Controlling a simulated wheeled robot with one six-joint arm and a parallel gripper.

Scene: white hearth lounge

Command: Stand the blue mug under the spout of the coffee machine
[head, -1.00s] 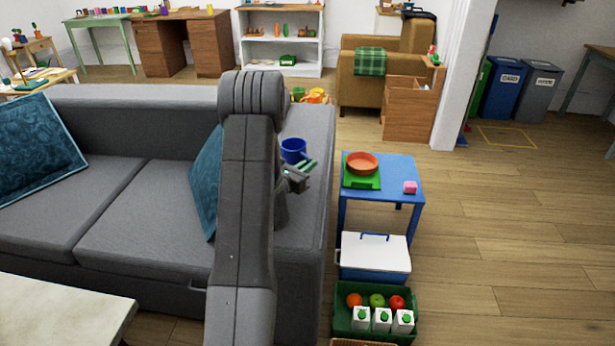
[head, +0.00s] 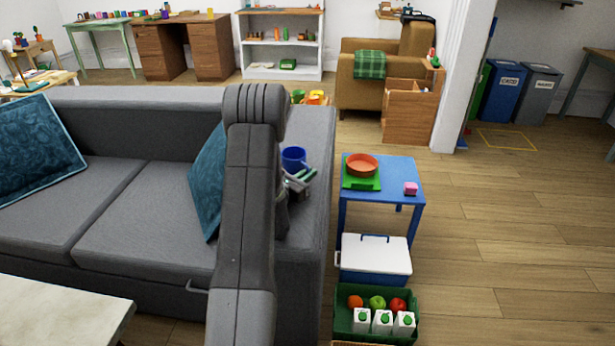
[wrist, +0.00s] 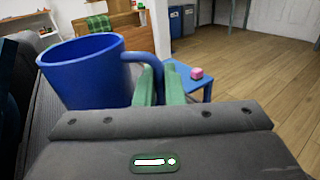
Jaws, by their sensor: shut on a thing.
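The blue mug (head: 293,158) is upright above the right arm of the grey sofa in the head view. In the wrist view the mug (wrist: 88,72) is large and close, with its handle on the right side. My gripper (wrist: 158,84) has green fingers shut on the mug's handle. In the head view my gripper (head: 300,177) is just below and beside the mug, partly hidden by my arm. No coffee machine can be made out in these views.
The grey sofa (head: 120,198) lies left of and below my arm. A blue side table (head: 400,172) right of it bears an orange bowl (head: 362,164) and a pink block (head: 410,188). A white-lidded box (head: 375,255) and a green crate (head: 345,320) stand nearer. The floor at right is clear.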

